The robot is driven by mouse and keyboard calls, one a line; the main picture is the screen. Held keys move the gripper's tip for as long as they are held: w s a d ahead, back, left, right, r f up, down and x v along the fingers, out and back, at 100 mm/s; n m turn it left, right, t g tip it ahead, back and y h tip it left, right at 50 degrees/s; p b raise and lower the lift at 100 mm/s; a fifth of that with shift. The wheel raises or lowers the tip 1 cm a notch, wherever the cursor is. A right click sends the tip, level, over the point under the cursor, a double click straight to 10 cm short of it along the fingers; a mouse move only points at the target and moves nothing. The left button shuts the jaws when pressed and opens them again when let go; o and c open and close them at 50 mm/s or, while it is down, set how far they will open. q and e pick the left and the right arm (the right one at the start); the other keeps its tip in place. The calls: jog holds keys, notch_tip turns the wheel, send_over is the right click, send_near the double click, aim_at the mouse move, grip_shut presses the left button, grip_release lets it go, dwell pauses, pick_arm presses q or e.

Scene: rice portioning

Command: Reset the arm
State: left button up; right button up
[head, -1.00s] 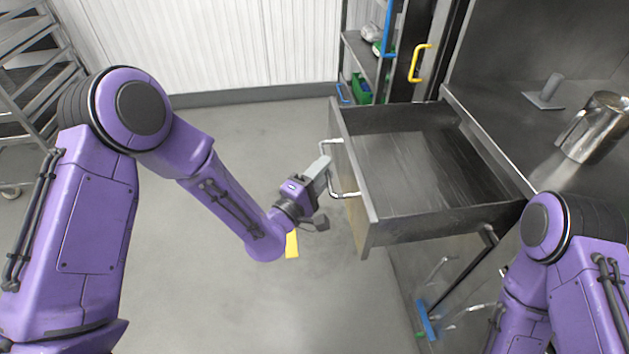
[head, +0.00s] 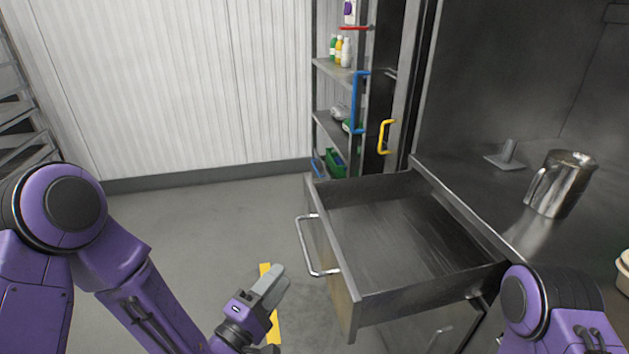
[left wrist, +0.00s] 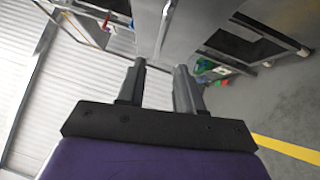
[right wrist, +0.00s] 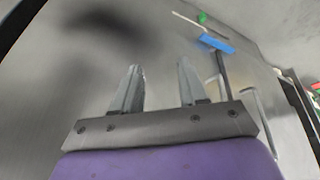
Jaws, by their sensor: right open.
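My left gripper (head: 276,276) is in the lower middle of the head view, in front of the drawer and left of its handle (head: 311,246), apart from it. In the left wrist view the two fingers of my left gripper (left wrist: 159,75) stand apart with nothing between them. My right gripper is outside the head view. In the right wrist view my right gripper (right wrist: 160,72) has its fingers apart and empty, with a grey surface beyond. My right arm (head: 560,315) shows at the lower right of the head view.
An empty metal drawer (head: 350,305) is pulled out from under the steel counter (head: 480,195). A metal jug (head: 558,185) stands on the counter. A shelf unit with bottles (head: 341,52) stands behind. The floor (head: 200,225) left of the drawer is clear.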

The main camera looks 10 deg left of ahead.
pick_arm(q)
jog(key=s+a+f+m+g+y+p, duration=0.25)
jog(key=s+a+f+g+y, duration=0.2)
jog(key=f, duration=0.35)
jog(key=s+a+f+m+g+y+p, duration=0.1)
jog(key=s+a+f+m+g+y, duration=0.3)
jog(key=f, duration=0.5)
jog(key=s+a+f+g+y+p, duration=0.1)
jog(key=s+a+g, duration=0.1)
jog(key=s, duration=0.3)
jog(key=s+a+f+g+y+p, duration=0.1)
jog(key=s+a+f+g, duration=0.1)
jog(key=s+a, duration=0.2)
jog(key=s+a+f+m+g+y+p, duration=0.1)
jog(key=s+a+f+g, duration=0.1)
jog(key=s, duration=0.6)
jog(key=shift+a+f, duration=0.2)
jog(key=shift+a, duration=0.2)
